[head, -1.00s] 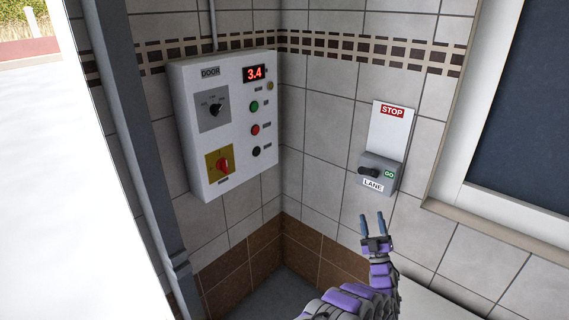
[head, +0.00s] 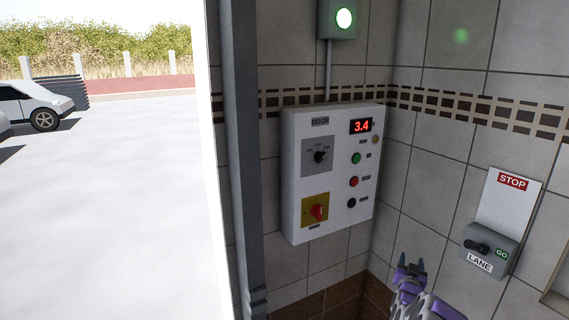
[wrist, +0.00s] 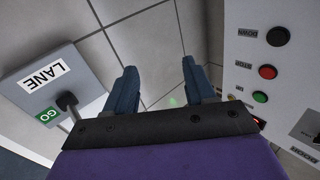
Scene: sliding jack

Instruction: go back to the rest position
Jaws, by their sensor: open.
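My gripper (head: 411,264) is open and empty at the lower right of the head view, in front of the tiled corner. It is left of and a little below the grey lane box and apart from it. In the wrist view my gripper (wrist: 158,82) shows two blue fingers spread apart with only wall tiles between them. My purple arm runs down out of the head view's bottom edge.
The grey LANE box (head: 490,250) with a black knob and GO label hangs under a STOP plate (head: 505,208). The white DOOR panel (head: 333,170) reads 3.4. A green lamp (head: 344,19) is lit above. A doorway at left opens onto pavement with a white car (head: 38,105).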

